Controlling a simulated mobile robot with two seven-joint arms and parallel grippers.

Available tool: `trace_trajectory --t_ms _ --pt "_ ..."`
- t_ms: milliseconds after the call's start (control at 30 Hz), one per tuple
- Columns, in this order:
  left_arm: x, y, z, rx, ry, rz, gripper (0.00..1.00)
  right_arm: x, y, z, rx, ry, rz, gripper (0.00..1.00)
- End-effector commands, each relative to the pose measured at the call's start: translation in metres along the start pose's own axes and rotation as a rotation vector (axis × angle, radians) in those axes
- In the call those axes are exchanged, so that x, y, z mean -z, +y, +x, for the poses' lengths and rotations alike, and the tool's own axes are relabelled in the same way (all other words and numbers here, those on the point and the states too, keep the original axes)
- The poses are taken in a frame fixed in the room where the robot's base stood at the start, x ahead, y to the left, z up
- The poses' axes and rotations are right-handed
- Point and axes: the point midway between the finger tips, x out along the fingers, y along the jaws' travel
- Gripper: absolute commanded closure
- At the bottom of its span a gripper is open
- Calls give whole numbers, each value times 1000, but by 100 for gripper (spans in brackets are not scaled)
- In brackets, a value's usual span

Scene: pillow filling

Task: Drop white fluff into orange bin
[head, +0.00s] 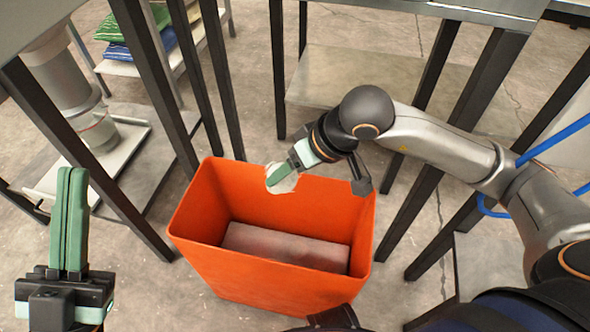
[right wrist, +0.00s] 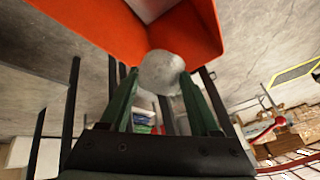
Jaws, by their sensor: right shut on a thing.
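The orange bin (head: 225,272) stands on the floor in the middle of the head view, its open top facing up. My right gripper (head: 279,176) is over the far rim of the bin, shut on the white fluff (head: 286,185). In the right wrist view the white fluff (right wrist: 162,72) is a round clump between the green fingertips, with the orange bin (right wrist: 100,28) behind it. My left gripper (head: 69,172) is at the lower left, its green fingers together and empty, apart from the bin.
Dark table legs (head: 278,75) stand behind and beside the bin. A dull greyish-pink flat surface (head: 285,246) shows at the bin's bottom. Concrete floor is clear in front-left of the bin.

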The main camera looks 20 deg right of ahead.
Motion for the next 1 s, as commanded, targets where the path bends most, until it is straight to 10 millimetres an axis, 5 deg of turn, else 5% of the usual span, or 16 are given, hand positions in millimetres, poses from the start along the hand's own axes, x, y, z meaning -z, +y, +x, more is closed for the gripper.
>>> trace_trajectory --t_ms 600,1000 --pt "-14 12 -18 -13 16 19 100 -25 12 49 4 -3 -2 100" --pt "-17 14 -20 -16 12 24 100 -29 15 56 3 -1 -4 100"
